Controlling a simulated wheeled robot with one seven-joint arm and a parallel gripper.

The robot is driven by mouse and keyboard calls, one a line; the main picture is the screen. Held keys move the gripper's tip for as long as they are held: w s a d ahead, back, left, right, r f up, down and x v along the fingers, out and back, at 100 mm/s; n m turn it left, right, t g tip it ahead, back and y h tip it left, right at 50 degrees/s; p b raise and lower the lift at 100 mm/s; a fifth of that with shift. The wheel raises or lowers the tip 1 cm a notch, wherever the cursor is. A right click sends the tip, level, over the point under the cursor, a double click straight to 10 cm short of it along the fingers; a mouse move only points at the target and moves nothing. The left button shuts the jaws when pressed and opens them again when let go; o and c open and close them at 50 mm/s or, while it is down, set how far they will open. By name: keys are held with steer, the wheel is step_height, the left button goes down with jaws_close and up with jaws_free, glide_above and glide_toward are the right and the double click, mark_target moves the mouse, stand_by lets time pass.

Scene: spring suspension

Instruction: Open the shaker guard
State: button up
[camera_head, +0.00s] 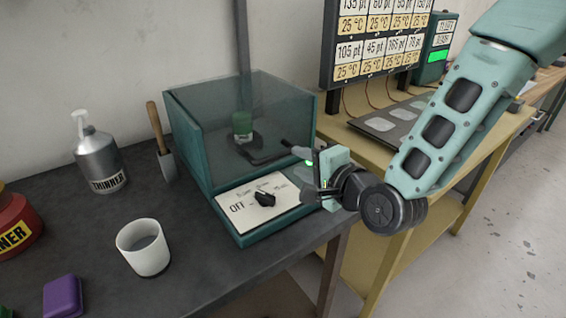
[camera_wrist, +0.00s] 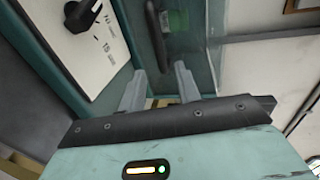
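The shaker guard (camera_head: 215,130) is a clear box with teal edges on the dark bench. It stands down over the shaker, and a green container (camera_head: 242,124) shows through it. The control panel (camera_head: 262,203) in front has a black knob (camera_head: 265,198) and an "OFF" label. My gripper (camera_head: 304,171) is at the guard's right front corner, beside the panel. In the wrist view its two grey fingers (camera_wrist: 161,88) are apart with nothing held between them. The guard's clear wall (camera_wrist: 202,55) is just past the fingertips. I cannot tell whether they touch it.
A white cup (camera_head: 144,248), a thinner bottle (camera_head: 98,155) and a trowel-like tool (camera_head: 160,142) stand left of the shaker. A yellow table (camera_head: 345,150) with a price board (camera_head: 375,40) is at the right. The bench edge runs below my gripper.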

mark_target(285, 154)
steer(key=p+x, duration=0.1)
steer(key=x, duration=0.6)
steer(key=shift+w+a, duration=0.15)
steer(key=shift+w, duration=0.05)
jaws_close()
